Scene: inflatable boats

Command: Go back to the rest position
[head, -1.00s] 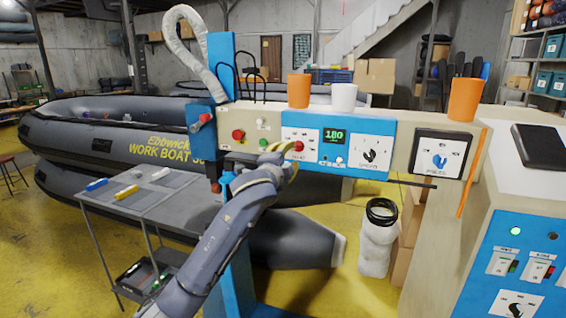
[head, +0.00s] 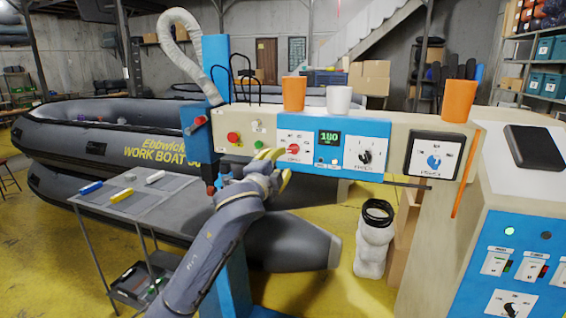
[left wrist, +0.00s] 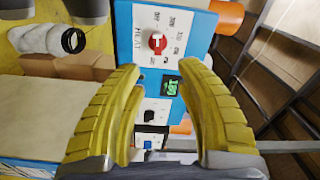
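My left gripper (head: 276,168) is open and empty in front of the control panel (head: 376,138), below and left of the red heat knob (head: 293,149). In the left wrist view its two yellow fingers (left wrist: 160,72) are spread apart. The red knob (left wrist: 158,43) and green display (left wrist: 172,87) show between and beyond them, with no finger around the knob. The green display (head: 329,138) also shows in the head view. My right gripper is not in view.
Orange cups (head: 293,93) and a white cup (head: 338,99) stand on the panel top. A grey side table (head: 135,190) with small tools is at left, before the grey inflatable boat (head: 110,135). A white roll (head: 374,245) stands on the yellow floor.

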